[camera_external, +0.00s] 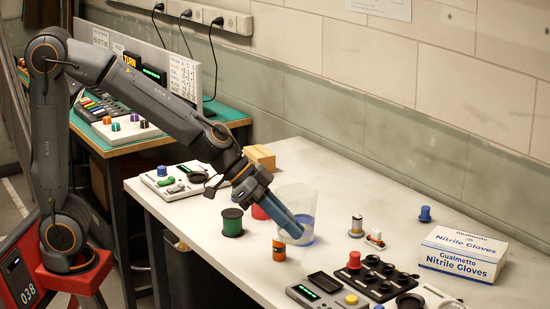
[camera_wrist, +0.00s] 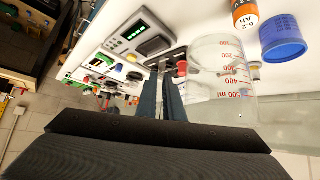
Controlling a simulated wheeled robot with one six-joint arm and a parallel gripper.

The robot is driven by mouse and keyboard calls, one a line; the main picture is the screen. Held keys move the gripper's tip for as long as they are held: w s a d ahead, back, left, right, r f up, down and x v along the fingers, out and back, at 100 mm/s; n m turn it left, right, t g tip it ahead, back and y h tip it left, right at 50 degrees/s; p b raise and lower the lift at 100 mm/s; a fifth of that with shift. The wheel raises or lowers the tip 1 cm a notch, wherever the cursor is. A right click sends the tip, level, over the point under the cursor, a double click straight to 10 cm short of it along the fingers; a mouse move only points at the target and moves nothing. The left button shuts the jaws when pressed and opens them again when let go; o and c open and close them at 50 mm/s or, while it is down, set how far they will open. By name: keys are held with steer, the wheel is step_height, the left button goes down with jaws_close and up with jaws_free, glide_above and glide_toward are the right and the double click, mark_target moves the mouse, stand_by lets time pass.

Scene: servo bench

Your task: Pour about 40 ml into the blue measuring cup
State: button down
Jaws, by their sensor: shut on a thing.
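A clear beaker (camera_external: 300,195) with red ml marks stands out at my fingertips and also shows in the wrist view (camera_wrist: 222,80). My gripper (camera_external: 294,230) has its long blue fingers almost together in the wrist view (camera_wrist: 163,85). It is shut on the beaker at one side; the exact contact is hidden. The liquid level is not clear.
The orange cell (camera_external: 279,250) stands close in front of the beaker. A green spool (camera_external: 232,222) is to its left. A meter with a green display (camera_external: 310,293) and a dark knob panel (camera_external: 375,275) are at the front. A glove box (camera_external: 462,254) sits at the right.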

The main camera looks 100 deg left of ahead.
mark_target(295, 212)
steer(key=a+r+h+p, duration=0.1)
steer(key=r, duration=0.1)
steer(key=a+r+n+h+p, duration=0.1)
steer(key=a+p, duration=0.1)
steer(key=shift+r+n+h, duration=0.3)
steer(key=shift+r+h, duration=0.05)
steer(key=shift+h, duration=0.05)
steer(key=a+p, duration=0.1)
steer(key=a+r+h+p, duration=0.1)
steer(key=p, duration=0.1)
steer(key=a+n+h+p, duration=0.1)
steer(key=p, duration=0.1)
steer(key=shift+r+t, duration=0.3)
steer(key=shift+r, duration=0.05)
steer(key=shift+a+n+h+p, duration=0.5)
steer(key=shift+a+h+p, duration=0.15)
steer(key=shift+p, duration=0.6)
steer(key=p, duration=0.1)
steer(key=a+n+h+p, duration=0.1)
steer(key=p, duration=0.1)
steer(key=shift+a+r+t+h, duration=0.15)
steer(key=shift+a+t+h, duration=0.1)
steer(key=shift+t, duration=0.15)
steer(key=shift+a+n+h+p, duration=0.3)
steer(key=shift+a+h+p, duration=0.05)
steer(key=shift+h+p, duration=0.05)
steer(key=shift+a+n+t+h+p, duration=0.4)
steer(key=shift+a+n+h+p, duration=0.15)
steer(key=shift+a+p, duration=0.3)
steer(key=shift+d, duration=0.55)
